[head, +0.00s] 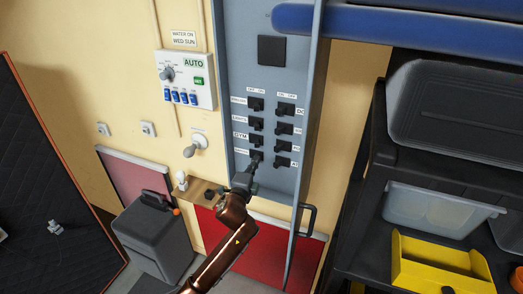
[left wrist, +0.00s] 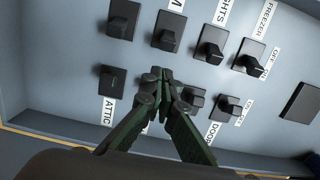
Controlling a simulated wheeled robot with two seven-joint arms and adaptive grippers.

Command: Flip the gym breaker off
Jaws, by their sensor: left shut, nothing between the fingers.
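The grey breaker panel (head: 268,75) on the wall holds two columns of black switches. The gym breaker (head: 255,141) is third down in the left column, beside its GYM label. In the left wrist view the gym breaker (left wrist: 168,31) stands under a cut-off label ending in M. My left gripper (head: 254,163) is shut and empty in front of the panel, just below the gym breaker in the head view. My right gripper is not in view.
Other switches surround the gym one, including the attic switch (left wrist: 112,81) and lights switch (left wrist: 211,43). The open panel door (head: 303,150) stands out on the right. A timer box (head: 187,80) hangs at left. A black shelf (head: 365,190) fills the right.

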